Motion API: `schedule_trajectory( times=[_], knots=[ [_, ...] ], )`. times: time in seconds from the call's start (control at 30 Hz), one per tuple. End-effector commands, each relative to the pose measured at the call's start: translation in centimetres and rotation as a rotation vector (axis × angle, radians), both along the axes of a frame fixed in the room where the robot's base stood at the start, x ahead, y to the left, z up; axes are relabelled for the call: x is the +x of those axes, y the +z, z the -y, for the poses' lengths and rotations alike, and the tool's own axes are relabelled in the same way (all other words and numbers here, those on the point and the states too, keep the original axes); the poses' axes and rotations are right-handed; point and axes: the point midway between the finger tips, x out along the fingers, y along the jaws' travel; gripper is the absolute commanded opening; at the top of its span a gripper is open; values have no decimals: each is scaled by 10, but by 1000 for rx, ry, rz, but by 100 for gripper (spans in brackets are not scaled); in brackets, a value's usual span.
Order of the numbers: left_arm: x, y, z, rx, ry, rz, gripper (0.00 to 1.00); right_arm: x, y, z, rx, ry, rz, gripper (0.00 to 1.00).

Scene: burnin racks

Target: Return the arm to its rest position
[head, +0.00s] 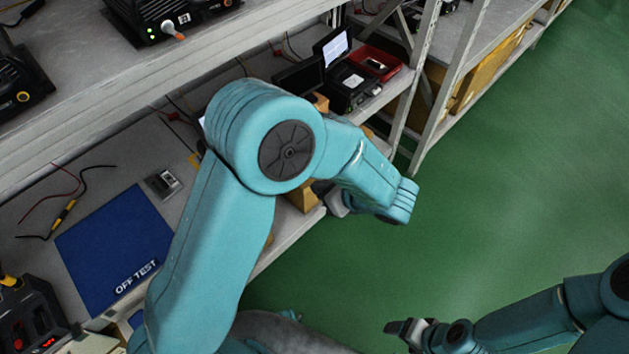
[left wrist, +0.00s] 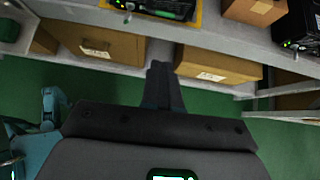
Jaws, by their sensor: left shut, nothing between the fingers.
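My left arm (head: 215,250) rises from the bottom of the head view, bends at a large round joint and reaches right, in front of the shelf edge. My left gripper (left wrist: 163,85) is shut and empty in the left wrist view, its dark fingers together and pointing toward the shelf. In the head view it is mostly hidden behind the forearm. My right gripper (head: 402,328) is at the lower right of the head view, over the green floor; whether its fingers are apart cannot be made out.
Shelving with a blue OFF TEST mat (head: 115,240), a small metal device (head: 163,183), a black case (head: 352,85) and a red tray (head: 375,65) lies left and behind my arm. Cardboard boxes (left wrist: 100,42) stand on the lower shelf. Green floor (head: 520,180) is clear at the right.

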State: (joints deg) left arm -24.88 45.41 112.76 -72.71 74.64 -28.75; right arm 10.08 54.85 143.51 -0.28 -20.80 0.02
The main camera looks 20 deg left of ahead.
Motion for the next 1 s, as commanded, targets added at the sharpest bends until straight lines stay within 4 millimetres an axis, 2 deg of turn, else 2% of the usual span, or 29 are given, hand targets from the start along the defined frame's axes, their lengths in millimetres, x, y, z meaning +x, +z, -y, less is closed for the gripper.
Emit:
schedule_trajectory(
  times=[0.3, 0.37, 0.47, 0.5, 0.57, 0.6, 0.7, 0.83, 0.9, 1.0],
  knots=[
    [-5, -1, 3, -18, 11, -12, 0, 0, 2, 0, 0, 0, 0, 72],
    [-15, -13, 2, -69, 47, -40, 0, 0, 7, 0, 0, 0, 0, 72],
    [-54, -48, 4, -249, 196, -129, 0, 0, 20, 0, 0, 0, 0, 72],
    [-78, -65, 9, -357, 303, -169, 0, 0, 28, 0, 0, 0, 0, 72],
    [-116, -85, 23, -531, 513, -210, 0, 0, 40, 0, 0, 0, 0, 72],
    [-138, -94, 35, -640, 672, -219, 0, 0, 47, 0, 0, 0, 0, 72],
    [-171, -103, 65, -861, 1095, -165, 0, 0, 64, 0, 0, 0, 0, 72],
    [-178, -104, 78, -1008, 1593, 29, 0, 0, 80, 0, 0, 0, 0, 72],
    [-176, -105, 73, -1034, 1785, 152, 0, 0, 86, 0, 0, 0, 0, 72],
    [-174, -107, 62, -1037, 1961, 293, 0, 0, 90, 0, 0, 0, 0, 72]
  ],
)
